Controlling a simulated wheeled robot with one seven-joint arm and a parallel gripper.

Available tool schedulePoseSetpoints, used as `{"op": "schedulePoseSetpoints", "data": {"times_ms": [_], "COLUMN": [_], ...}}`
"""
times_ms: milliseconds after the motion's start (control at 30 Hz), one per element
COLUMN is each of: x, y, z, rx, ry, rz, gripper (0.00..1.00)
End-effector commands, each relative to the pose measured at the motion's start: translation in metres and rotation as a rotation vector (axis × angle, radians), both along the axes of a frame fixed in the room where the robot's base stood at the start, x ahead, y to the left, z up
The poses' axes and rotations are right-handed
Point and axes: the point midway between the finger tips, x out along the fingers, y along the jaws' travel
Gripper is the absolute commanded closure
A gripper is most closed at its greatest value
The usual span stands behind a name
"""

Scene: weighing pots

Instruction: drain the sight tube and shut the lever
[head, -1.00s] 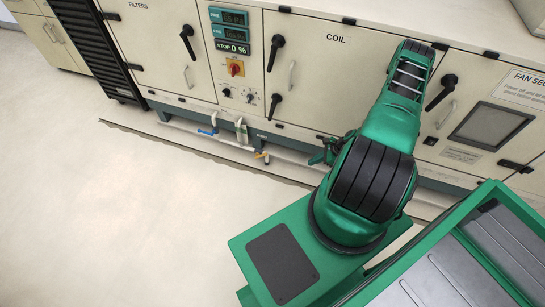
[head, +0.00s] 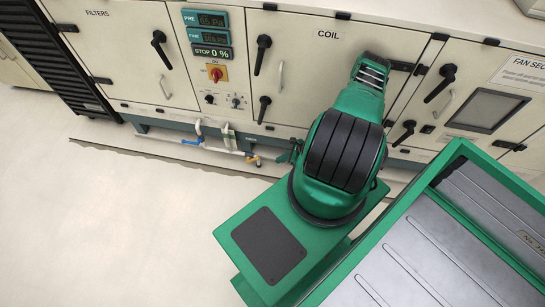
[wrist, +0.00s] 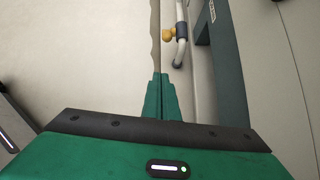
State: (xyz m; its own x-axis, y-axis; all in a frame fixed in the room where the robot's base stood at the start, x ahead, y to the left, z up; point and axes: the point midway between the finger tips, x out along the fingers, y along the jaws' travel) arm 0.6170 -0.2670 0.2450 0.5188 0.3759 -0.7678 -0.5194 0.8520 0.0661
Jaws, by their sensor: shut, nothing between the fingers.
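In the head view, a short pale upright tube with a green strip (head: 228,135), perhaps the sight tube, stands at the unit's base. A blue lever-like handle (head: 190,142) is left of it on the pipework, and a small yellow fitting (head: 253,159) is to its right. The wrist view shows a yellow knob (wrist: 168,35) beside a pipe with a dark collar (wrist: 181,32). My gripper (wrist: 161,76) is shut and empty, with its tips short of the knob and apart from it.
The cream cabinet (head: 305,75) has black door handles, displays and a red-yellow switch (head: 215,73). Its dark base rail (wrist: 222,70) runs close to the right of the pipe in the wrist view. Open pale floor (head: 110,220) lies at left.

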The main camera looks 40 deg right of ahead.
Motion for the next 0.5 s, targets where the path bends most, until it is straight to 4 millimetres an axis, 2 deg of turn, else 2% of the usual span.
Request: {"op": "schedulePoseSetpoints", "data": {"times_ms": [167,500], "x": [0.011,0.039], "y": [0.002,0.019], "z": [-0.023,-0.067], "rx": [-0.001,-0.002], "ry": [-0.001,-0.001], "rz": [-0.013,-0.02], "gripper": [1.0,1.0]}}
